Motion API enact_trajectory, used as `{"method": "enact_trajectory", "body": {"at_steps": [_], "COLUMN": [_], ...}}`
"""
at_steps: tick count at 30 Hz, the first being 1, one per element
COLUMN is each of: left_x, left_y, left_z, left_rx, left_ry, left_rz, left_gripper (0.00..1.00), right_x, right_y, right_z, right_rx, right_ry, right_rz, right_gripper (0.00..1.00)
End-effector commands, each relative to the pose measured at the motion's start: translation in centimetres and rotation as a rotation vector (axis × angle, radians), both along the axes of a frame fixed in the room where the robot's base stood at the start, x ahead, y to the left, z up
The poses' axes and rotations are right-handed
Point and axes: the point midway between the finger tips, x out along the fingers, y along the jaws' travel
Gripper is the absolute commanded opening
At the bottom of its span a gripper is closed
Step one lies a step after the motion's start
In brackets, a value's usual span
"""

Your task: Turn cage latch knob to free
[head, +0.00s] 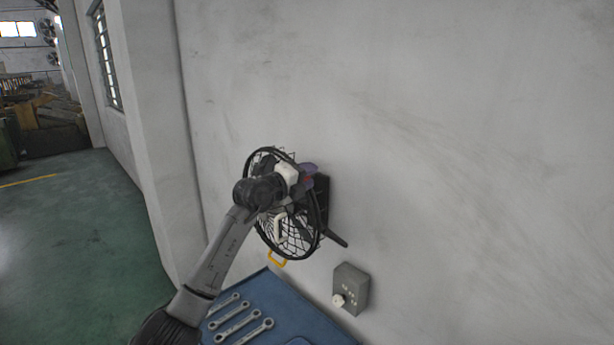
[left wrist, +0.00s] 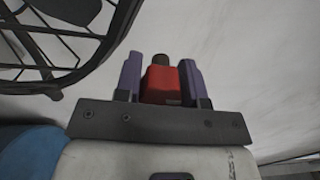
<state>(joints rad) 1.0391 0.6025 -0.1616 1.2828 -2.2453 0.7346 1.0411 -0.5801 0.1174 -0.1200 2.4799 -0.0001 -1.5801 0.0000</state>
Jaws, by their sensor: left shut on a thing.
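A wall fan with a round black wire cage (head: 290,240) hangs on the pale wall; the cage also shows at the upper left of the left wrist view (left wrist: 75,75). My left gripper (head: 309,171) is at the cage's upper right side, by the fan's dark mount. In the left wrist view its two purple fingers (left wrist: 160,72) stand on either side of a red latch knob (left wrist: 163,86) and are shut on it. A dark tip shows beyond the knob. In the head view my arm and gripper hide most of the knob and part of the cage.
Below the fan stands a blue-topped bench (head: 285,317) with several wrenches (head: 236,318) on it. A grey box with a white dial (head: 350,287) is on the wall to the right. A yellow handle (head: 277,258) shows under the cage. Open green floor lies to the left.

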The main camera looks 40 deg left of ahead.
Motion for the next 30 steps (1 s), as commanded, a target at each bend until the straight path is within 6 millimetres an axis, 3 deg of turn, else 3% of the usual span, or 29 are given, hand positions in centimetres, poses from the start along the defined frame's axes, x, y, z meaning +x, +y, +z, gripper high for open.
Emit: {"method": "enact_trajectory", "body": {"at_steps": [30], "left_x": [0.0], "left_y": [0.4], "left_z": [-0.4], "left_rx": [0.948], "left_ry": [-0.148], "left_rz": [0.002], "left_gripper": [0.13], "right_x": [0.0], "right_y": [-0.1], "right_z": [-2.2], "right_rx": [-0.005], "right_ry": [0.000], "right_rz": [0.004], "right_gripper": [0.43]}}
